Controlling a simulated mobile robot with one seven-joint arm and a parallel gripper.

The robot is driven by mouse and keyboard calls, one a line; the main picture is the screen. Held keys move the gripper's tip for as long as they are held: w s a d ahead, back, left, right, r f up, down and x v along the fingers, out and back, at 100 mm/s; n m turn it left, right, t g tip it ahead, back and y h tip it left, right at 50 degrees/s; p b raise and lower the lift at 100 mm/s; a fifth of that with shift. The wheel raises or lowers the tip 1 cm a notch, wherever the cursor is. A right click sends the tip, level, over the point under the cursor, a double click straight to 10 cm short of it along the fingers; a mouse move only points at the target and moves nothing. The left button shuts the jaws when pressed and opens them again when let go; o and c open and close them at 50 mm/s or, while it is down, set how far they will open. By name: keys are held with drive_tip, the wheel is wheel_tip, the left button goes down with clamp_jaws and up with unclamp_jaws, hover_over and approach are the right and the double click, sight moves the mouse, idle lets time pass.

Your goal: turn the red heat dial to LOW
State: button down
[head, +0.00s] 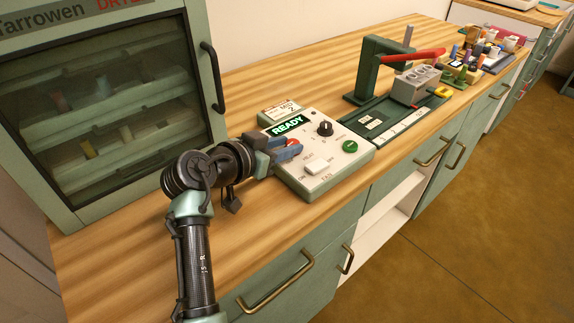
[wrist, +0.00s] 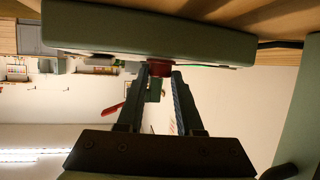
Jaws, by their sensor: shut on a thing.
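The red heat dial (head: 293,142) is on the white-topped control box (head: 325,185), mostly hidden behind my gripper in the head view. My gripper (head: 292,148) reaches in from the left over the box. In the wrist view the red dial (wrist: 160,68) sits between the tips of my gripper (wrist: 160,72), which is shut on it. The dial's pointer and its LOW mark cannot be made out. The box's green display (head: 287,125) reads READY.
A glass-fronted drying cabinet (head: 110,100) stands left. A green press with a red lever (head: 412,55) stands behind right. Bare wooden counter lies in front of the cabinet.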

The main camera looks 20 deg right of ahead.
drive_tip(key=shift+w+a+f+m+g+h+b, duration=0.15)
drive_tip(key=shift+m+g+h+b, duration=0.1)
drive_tip(key=shift+m+g+b, duration=0.5)
drive_tip(key=shift+w+d+m+g+h+b, duration=0.1)
drive_tip(key=shift+m+g+h+b, duration=0.25)
drive_tip(key=shift+b, duration=0.55)
drive_tip(key=c, duration=0.6)
unclamp_jaws()
drive_tip(key=shift+o, duration=0.2)
drive_tip(key=shift+a, duration=0.1)
drive_tip(key=v, duration=1.3)
drive_tip(key=shift+w+r+p, duration=0.15)
drive_tip(key=shift+r+p, duration=0.1)
drive_tip(key=shift+p, duration=0.1)
